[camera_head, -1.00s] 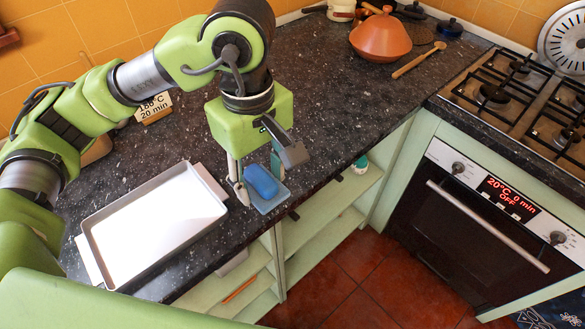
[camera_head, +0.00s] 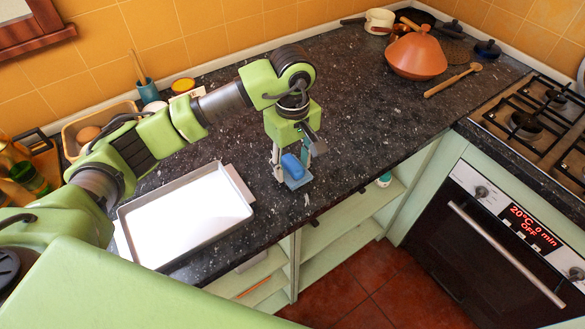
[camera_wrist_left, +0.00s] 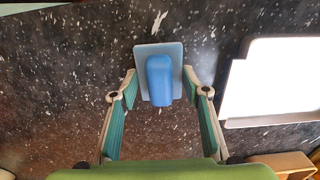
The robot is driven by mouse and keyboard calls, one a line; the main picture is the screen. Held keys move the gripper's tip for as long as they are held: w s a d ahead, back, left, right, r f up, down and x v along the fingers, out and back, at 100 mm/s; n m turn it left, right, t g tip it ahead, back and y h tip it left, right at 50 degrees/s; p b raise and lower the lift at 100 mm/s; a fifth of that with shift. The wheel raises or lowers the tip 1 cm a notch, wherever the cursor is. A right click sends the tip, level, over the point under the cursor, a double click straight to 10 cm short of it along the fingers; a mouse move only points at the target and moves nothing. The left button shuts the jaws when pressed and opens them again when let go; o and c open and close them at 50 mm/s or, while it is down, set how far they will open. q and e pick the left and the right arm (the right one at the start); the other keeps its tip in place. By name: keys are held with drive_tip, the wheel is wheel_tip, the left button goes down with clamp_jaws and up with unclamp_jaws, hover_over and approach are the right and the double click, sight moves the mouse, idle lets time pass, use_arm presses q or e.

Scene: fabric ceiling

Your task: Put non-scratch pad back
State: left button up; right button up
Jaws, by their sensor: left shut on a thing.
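The blue non-scratch pad (camera_head: 291,165) is a rounded blue block, and a flat light blue square (camera_head: 298,183) lies against it. I cannot tell whether the square is part of the pad or a separate holder. My left gripper (camera_head: 293,168) points down over the counter near its front edge, with a finger on each side of the pad. In the left wrist view, the pad (camera_wrist_left: 160,82) and the light blue square (camera_wrist_left: 145,54) sit between the fingertips, and the gripper is shut on the pad. I cannot tell whether the pad touches the counter. My right gripper is out of view.
A metal tray (camera_head: 133,252) with a white inside lies left of the gripper. An orange tagine (camera_head: 416,55) and a wooden spoon (camera_head: 452,80) lie at the far right by the stove (camera_head: 530,112). Open shelves (camera_head: 335,220) are below the counter edge. The counter right of the gripper is clear.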

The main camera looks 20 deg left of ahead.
sight(292, 172)
use_arm(q)
wheel_tip(292, 172, down, 2)
drive_tip(key=shift+f+p, duration=0.2)
drive_tip(key=shift+p, duration=0.65)
drive_tip(key=shift+w+f, duration=0.1)
drive_tip(key=shift+f, duration=0.2)
drive_tip(key=shift+f, duration=0.1)
drive_tip(key=shift+f, duration=0.15)
drive_tip(key=o, duration=1.1)
drive_tip(key=shift+c, duration=0.2)
